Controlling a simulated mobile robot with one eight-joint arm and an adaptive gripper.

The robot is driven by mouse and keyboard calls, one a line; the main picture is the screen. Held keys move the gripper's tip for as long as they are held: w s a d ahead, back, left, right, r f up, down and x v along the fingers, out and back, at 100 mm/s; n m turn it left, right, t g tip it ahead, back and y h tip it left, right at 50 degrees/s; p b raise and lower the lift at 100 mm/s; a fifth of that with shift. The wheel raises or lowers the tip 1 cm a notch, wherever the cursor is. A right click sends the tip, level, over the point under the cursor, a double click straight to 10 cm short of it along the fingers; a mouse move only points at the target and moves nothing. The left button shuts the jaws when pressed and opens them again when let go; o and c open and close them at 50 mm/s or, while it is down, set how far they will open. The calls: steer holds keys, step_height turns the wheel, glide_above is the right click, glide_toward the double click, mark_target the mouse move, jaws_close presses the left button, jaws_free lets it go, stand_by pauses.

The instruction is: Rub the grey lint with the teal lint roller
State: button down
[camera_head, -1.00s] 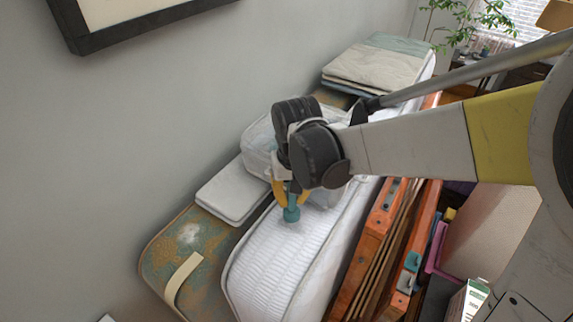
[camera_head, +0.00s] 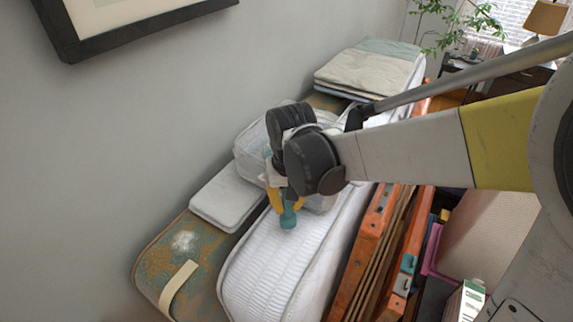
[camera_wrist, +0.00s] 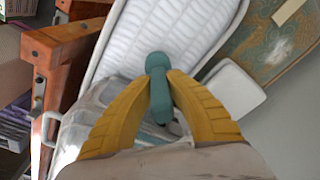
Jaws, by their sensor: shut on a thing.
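My gripper (camera_head: 287,201) has yellow fingers shut on the teal lint roller (camera_head: 288,215). The roller hangs down over the white quilted edge of an upright mattress (camera_head: 275,262); I cannot tell whether it touches. In the wrist view the roller (camera_wrist: 158,85) sits between both yellow fingers. A pale grey-white fuzzy patch, likely the lint (camera_head: 184,241), lies on the brown and teal patterned mattress (camera_head: 152,262) at the left. It also shows in the wrist view (camera_wrist: 278,50). The roller is to the right of this patch and apart from it.
A folded white pad (camera_head: 228,195) lies between the patch and my gripper. A clear zipped bag (camera_head: 252,150) is behind the gripper. Folded blankets (camera_head: 370,72) lie at the far end. Orange wooden frames (camera_head: 362,250) stand at the right. The wall (camera_head: 110,140) borders the left.

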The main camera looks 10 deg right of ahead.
steer(key=shift+w+a, duration=0.35)
steer(key=shift+a, duration=0.05)
steer(key=shift+d, duration=0.1)
steer(key=shift+s+d, duration=1.45)
steer(key=shift+d, duration=0.1)
steer(key=shift+w+a, duration=0.1)
steer(key=shift+w+a, duration=1.35)
steer(key=shift+a, duration=0.2)
